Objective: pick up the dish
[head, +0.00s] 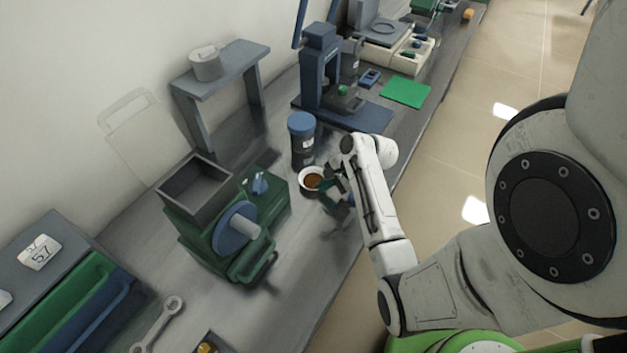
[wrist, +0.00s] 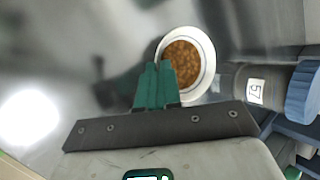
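The dish (head: 311,179) is a small round white bowl with brown grainy contents. It is at the bench, just in front of a dark jar with a blue lid. In the wrist view the dish (wrist: 207,62) lies just beyond the fingertips, its near-left rim partly hidden by them. My gripper (head: 326,187) reaches the dish's right side in the head view. In the wrist view the green fingers of my gripper (wrist: 158,68) are close together, with the rim between their tips. I cannot tell whether the dish is clear of the bench.
The blue-lidded jar (head: 302,140) stands right behind the dish. A green machine with a blue wheel (head: 235,228) is to the left. A blue press (head: 322,75) and a green mat (head: 405,91) are farther back. A wrench (head: 158,322) lies near the front.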

